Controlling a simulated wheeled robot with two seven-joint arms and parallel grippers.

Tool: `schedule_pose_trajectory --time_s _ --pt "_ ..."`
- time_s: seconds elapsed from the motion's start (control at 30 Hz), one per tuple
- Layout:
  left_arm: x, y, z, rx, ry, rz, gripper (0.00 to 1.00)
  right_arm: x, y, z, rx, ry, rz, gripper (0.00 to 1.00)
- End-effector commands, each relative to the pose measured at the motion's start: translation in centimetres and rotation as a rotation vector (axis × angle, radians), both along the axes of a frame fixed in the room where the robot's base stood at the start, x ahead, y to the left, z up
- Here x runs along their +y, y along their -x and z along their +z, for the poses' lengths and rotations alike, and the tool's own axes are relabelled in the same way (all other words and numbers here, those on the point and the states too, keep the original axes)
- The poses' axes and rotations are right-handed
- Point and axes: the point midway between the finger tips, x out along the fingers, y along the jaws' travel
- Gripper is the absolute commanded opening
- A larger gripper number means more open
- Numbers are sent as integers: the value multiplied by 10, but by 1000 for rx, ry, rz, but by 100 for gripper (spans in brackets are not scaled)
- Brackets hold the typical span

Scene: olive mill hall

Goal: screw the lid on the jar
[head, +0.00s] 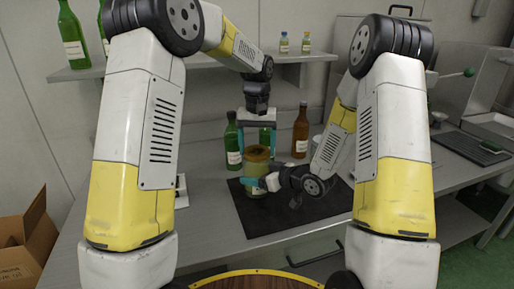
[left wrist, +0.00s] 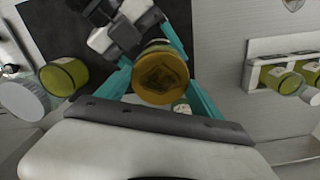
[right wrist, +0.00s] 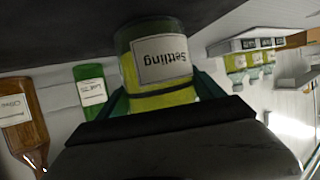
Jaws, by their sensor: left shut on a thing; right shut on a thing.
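The jar (head: 257,169) stands upright over the dark mat, with yellow-green contents. Its label reads "Settling", upside down in the right wrist view (right wrist: 162,60). The golden-brown lid (head: 257,152) is at the jar's top; its round face with an emblem shows in the left wrist view (left wrist: 160,75). My left gripper (head: 257,146) points down from above, its teal fingers shut on the lid's sides. My right gripper (head: 259,183) comes in low from the right and is shut on the jar's body. I cannot tell how far the lid is threaded.
The dark mat (head: 290,210) lies on the grey bench. Close behind stand green bottles (head: 233,146) and a brown bottle (head: 300,134). A shelf (head: 150,68) above holds bottles. A cardboard box (head: 25,235) is at the left. The mat's front is clear.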

Motion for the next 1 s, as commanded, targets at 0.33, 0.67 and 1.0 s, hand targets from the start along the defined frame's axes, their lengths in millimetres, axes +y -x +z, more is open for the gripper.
schedule_pose_trajectory --time_s 0.33,0.67,1.0 --pt "0 0 0 0 0 -12 100 0 0 0 1 -1 1 0" --pt "0 -1 8 -3 1 -12 100 0 0 0 1 -1 1 0" --pt "-1 -1 76 -5 1 -13 100 0 0 0 1 -1 1 0"
